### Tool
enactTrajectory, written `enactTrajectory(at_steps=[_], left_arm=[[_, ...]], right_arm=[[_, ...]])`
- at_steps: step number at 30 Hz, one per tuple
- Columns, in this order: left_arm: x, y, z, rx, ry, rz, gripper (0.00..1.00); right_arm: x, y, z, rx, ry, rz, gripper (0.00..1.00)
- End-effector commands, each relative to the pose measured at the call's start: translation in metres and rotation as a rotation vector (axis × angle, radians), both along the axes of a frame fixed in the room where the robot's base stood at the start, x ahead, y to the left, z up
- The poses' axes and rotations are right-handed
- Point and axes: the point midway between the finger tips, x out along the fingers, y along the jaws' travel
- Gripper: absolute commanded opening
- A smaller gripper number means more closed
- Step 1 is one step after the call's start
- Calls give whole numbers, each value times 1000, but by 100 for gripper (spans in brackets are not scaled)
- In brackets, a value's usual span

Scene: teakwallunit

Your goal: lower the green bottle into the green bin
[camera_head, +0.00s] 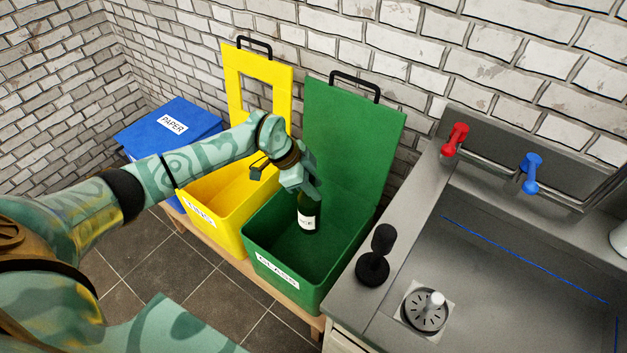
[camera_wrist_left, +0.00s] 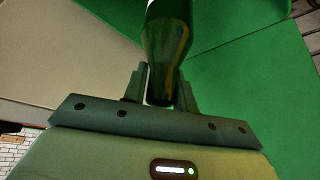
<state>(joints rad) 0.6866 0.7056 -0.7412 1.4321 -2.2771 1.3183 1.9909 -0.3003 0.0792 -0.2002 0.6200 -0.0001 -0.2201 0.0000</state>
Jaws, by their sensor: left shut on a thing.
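The green bottle (camera_head: 308,217) is dark green with a white label and hangs roughly upright inside the opening of the green bin (camera_head: 278,271). The bin is marked GLASS and its green lid (camera_head: 350,140) stands open against the wall. My left gripper (camera_head: 308,190) is shut on the bottle's upper part, above the bin. In the left wrist view the bottle (camera_wrist_left: 167,50) sits between the two fingers (camera_wrist_left: 160,88). Whether the bottle's base touches the bin floor cannot be told. My right gripper is not in view.
A yellow bin (camera_head: 215,222) with its lid open stands left of the green bin, and a closed blue PAPER bin (camera_head: 170,125) beyond it. A grey counter with a sink (camera_head: 500,270) is on the right, with a black object (camera_head: 374,265) at its near edge.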

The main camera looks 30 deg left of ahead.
Motion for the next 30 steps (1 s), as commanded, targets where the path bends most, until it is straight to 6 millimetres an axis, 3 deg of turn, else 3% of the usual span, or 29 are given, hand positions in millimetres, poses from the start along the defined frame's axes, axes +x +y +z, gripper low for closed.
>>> enactTrajectory(at_steps=[30], left_arm=[[0, 0, -62, 0, 1, 0, 0]], right_arm=[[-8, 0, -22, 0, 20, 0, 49]])
